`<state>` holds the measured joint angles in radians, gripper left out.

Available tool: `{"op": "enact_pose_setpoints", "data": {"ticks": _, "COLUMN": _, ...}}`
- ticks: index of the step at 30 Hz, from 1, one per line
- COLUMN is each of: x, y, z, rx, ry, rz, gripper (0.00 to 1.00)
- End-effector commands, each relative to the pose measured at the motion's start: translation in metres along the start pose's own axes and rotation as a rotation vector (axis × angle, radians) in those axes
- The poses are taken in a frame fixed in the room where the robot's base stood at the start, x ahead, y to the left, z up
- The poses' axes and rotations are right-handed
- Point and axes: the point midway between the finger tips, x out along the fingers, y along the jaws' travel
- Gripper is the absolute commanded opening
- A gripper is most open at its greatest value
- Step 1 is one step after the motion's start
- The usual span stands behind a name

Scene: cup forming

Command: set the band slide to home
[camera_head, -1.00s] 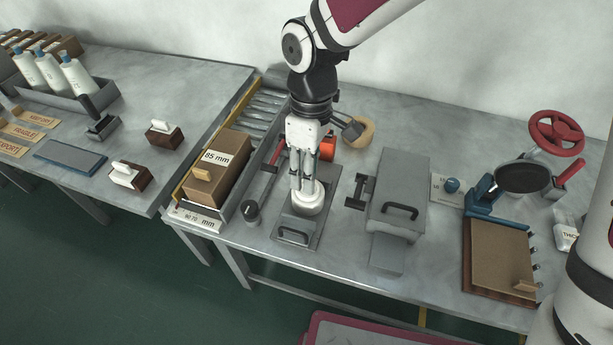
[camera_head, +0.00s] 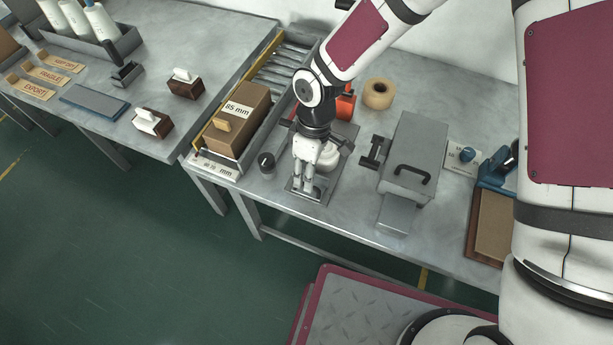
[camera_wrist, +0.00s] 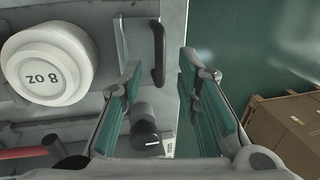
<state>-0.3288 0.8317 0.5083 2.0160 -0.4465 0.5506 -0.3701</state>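A flat grey plate with a bar handle, which may be the band slide, lies on the bench; its front edge (camera_head: 318,201) shows in the head view. The dark handle (camera_wrist: 158,52) shows in the wrist view. In the head view my gripper hides most of the handle. No home mark is readable.
A black knob (camera_head: 266,161) stands left of the plate, close to my fingers (camera_wrist: 145,130). A grey lidded unit (camera_head: 414,160) stands right. An orange block (camera_head: 345,105) and tape roll (camera_head: 378,93) are behind.

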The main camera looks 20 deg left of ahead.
Motion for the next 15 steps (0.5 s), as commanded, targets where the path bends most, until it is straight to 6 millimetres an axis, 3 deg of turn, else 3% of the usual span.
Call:
{"op": "enact_pose_setpoints", "data": {"ticks": 6, "x": 0.016, "y": 0.0, "z": 0.0, "rx": -0.001, "ry": -0.001, "rz": 0.0, "gripper": 0.3}}
{"op": "enact_pose_setpoints", "data": {"ticks": 15, "x": 0.018, "y": 0.0, "z": 0.0, "rx": 0.0, "ry": 0.0, "rz": 0.0, "gripper": 0.3}}
